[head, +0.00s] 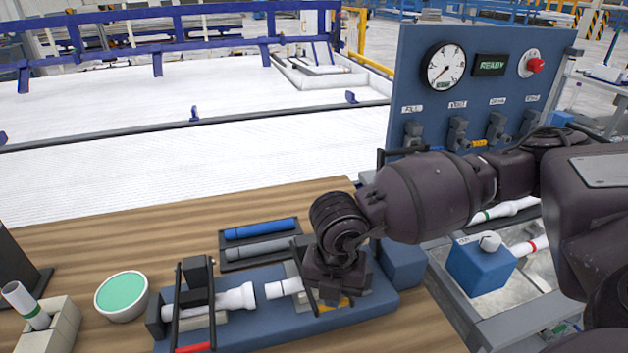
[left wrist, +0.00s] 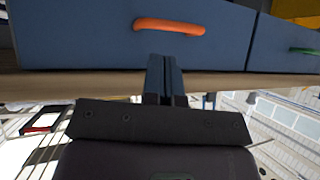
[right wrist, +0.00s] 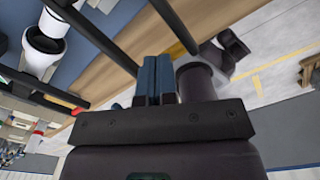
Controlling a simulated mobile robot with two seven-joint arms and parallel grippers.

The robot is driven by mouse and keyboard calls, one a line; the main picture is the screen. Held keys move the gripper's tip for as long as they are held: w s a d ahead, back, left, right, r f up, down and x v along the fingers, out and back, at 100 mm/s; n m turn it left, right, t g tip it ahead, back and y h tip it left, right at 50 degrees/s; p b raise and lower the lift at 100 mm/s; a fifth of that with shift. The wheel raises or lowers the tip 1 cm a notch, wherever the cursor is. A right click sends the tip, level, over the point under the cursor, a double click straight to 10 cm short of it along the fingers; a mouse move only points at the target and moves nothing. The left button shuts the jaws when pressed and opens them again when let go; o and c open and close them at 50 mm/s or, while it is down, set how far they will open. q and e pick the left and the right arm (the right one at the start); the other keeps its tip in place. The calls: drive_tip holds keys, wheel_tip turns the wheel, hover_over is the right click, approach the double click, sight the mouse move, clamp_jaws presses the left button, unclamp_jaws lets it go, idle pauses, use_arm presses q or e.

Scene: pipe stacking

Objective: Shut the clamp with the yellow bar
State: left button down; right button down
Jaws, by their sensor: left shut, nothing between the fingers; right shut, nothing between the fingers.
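The yellow bar (head: 335,304) shows as a small patch at the front of the right-hand clamp, under my right wrist. In the right wrist view, a yellow piece (right wrist: 178,48) lies just beyond my right gripper's fingertips (right wrist: 157,62), beside long black clamp arms (right wrist: 100,35). My right gripper is shut and empty; whether it touches the bar cannot be told. My arm hides most of this clamp, so its state is unclear. My left gripper (left wrist: 165,62) is shut and empty, in front of a blue drawer with an orange handle (left wrist: 170,26).
The blue fixture (head: 270,333) carries white pipe pieces (head: 237,297) and a second clamp with a red bar (head: 193,348). Behind it lies a tray with a blue pipe (head: 260,229) and a grey one. A bowl (head: 122,296) stands left; a gauge panel (head: 400,80) stands back right.

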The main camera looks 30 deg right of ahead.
drive_tip(key=shift+s+f, duration=0.15)
drive_tip(key=shift+f, duration=0.45)
drive_tip(key=shift+r+p, duration=0.9)
drive_tip(key=shift+r, duration=0.75)
drive_tip(key=shift+r+p, duration=1.3)
drive_tip(key=shift+r, duration=0.75)
